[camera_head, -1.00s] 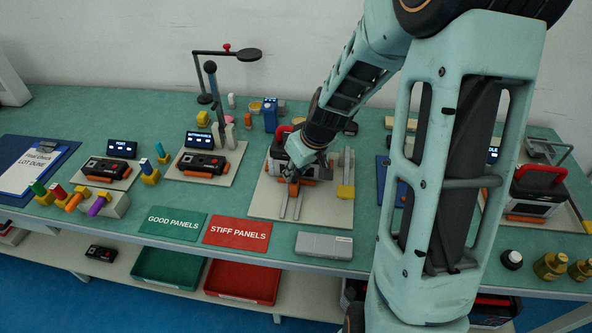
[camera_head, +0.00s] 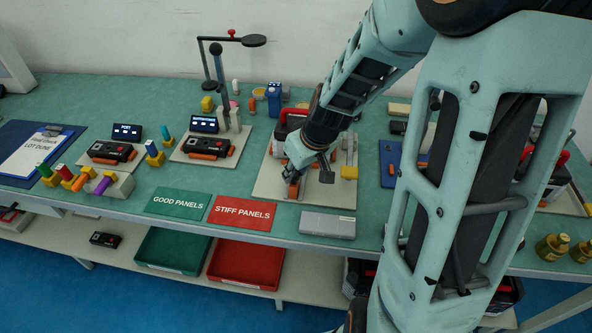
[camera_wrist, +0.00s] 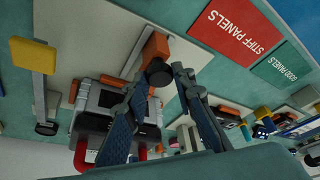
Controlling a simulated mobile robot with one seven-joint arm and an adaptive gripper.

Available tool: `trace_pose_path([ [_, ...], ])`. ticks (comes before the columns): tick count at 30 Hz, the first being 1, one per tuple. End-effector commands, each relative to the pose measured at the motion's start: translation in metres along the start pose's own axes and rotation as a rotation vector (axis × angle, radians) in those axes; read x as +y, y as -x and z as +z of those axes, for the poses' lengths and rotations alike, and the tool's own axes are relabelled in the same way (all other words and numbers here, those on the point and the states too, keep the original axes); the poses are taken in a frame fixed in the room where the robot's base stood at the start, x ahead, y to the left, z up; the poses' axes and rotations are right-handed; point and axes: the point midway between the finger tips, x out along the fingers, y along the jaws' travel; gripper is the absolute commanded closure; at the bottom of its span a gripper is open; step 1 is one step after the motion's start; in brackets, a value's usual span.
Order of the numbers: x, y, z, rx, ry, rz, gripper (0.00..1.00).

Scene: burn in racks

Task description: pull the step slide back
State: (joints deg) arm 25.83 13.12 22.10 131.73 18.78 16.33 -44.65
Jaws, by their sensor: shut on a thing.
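The step slide shows as an orange block (camera_wrist: 155,47) with a round black knob (camera_wrist: 158,72), on metal rails on a beige board (camera_head: 265,190). My gripper (camera_wrist: 165,80) reaches down with its two fingertips on either side of the knob and is shut on it. In the head view my gripper (camera_head: 308,178) is low over the front part of the board, and the orange block (camera_head: 292,190) shows just beside the fingers. A grey and black unit with a red handle (camera_wrist: 82,153) stands behind the slide, partly hidden by my fingers and wrist.
A yellow block (camera_head: 348,172) on an upright bar stands right of my gripper. A grey case (camera_head: 328,225) lies in front of the board. Green (camera_head: 178,204) and red (camera_head: 242,212) panel mats lie to the left. My arm hides much of the right side.

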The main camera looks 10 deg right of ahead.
Motion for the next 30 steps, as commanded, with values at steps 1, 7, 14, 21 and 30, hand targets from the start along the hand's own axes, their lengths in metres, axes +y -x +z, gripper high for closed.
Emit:
trace_pose_path([
  [1,-0.005,-0.002,0.007,-0.017,0.0,-0.014,1.0],
  [7,-0.006,-0.002,0.007,-0.018,0.0,-0.015,0.63],
  [14,-0.004,-0.002,0.005,-0.012,0.0,-0.01,0.59],
  [21,-0.003,-0.001,0.004,-0.009,0.0,-0.007,0.59],
  [30,-0.001,0.018,0.002,-0.006,0.001,-0.003,0.59],
])
